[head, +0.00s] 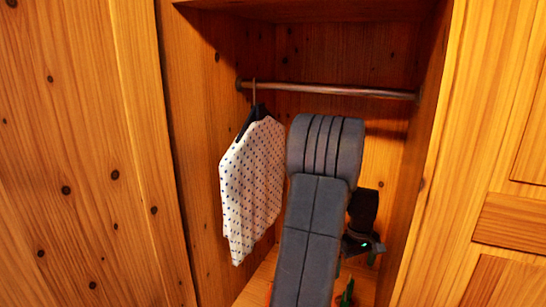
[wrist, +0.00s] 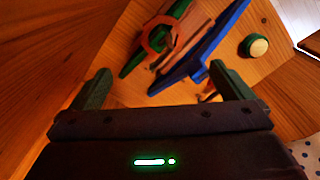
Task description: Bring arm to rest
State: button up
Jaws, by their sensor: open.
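My gripper (wrist: 160,72) is open in the wrist view, its two dark green fingers wide apart with nothing held between them. In the head view my grey arm reaches into an open wooden wardrobe (head: 175,150). The gripper end (head: 358,270) is low on the right of the arm, partly hidden behind it. A white dotted shirt (head: 250,180) hangs on a dark hanger (head: 250,120) from the metal rail (head: 330,90), left of my arm. The shirt and arm are apart.
Beyond the fingers, the wrist view shows a blue bar (wrist: 205,50), a green piece (wrist: 150,45), an orange ring (wrist: 160,35) and a round pale knob-like thing (wrist: 257,46); I cannot tell what they are. Wooden panels (head: 80,150) flank the wardrobe.

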notch_tip(320, 180, down, 7)
jog(key=shift+r, duration=0.1)
jog(key=shift+r+p, duration=0.55)
jog(key=shift+p, duration=0.1)
jog(key=shift+r+p, duration=0.35)
jog(key=shift+r, duration=0.25)
